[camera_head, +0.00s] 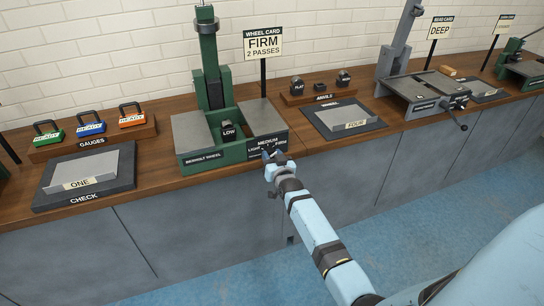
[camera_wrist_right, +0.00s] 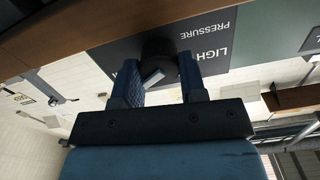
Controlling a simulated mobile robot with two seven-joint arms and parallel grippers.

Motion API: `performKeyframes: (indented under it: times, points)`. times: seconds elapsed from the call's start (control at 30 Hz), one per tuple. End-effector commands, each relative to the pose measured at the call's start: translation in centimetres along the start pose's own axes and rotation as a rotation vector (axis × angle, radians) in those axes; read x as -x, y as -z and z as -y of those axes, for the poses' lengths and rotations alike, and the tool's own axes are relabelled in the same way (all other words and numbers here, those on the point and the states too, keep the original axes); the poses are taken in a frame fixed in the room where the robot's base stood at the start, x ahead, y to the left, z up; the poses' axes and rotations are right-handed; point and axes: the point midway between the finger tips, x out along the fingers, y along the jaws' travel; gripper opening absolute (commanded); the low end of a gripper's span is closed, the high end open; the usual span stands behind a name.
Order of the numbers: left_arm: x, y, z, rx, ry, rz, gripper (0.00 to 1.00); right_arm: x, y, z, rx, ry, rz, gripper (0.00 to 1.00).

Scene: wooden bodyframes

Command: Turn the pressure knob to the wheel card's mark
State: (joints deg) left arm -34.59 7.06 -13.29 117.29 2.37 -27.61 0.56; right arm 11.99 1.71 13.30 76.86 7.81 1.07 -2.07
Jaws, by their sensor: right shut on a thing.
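The wheel card (camera_head: 263,42) reads "FIRM 2 PASSES" and stands on a black post behind the green wheel machine (camera_head: 184,162). My left gripper is out of view.
Left on the wooden bench are the gauges rack (camera_head: 95,143) and the check plate (camera_head: 42,198). Right of the machine are the anvils rack (camera_head: 290,98), a tray marked "FOUR" (camera_head: 320,125) and a grey machine (camera_head: 395,90). The floor in front is clear.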

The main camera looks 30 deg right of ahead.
Motion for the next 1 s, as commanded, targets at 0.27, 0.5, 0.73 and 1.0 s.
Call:
performKeyframes:
  times: [0.27,0.5,0.73,1.0]
  points:
    - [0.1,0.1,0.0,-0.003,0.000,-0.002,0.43,-0.1,0.2,0.0,-0.002,0.000,-0.004,0.15]
    - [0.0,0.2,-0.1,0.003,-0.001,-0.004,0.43,-0.1,0.1,0.0,-0.001,0.000,-0.002,0.64]
    - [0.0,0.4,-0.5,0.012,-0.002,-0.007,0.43,0.4,0.0,0.0,-0.001,0.000,0.000,0.64]
    - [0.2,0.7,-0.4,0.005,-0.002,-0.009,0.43,5.2,0.0,0.0,0.000,0.000,0.000,0.64]
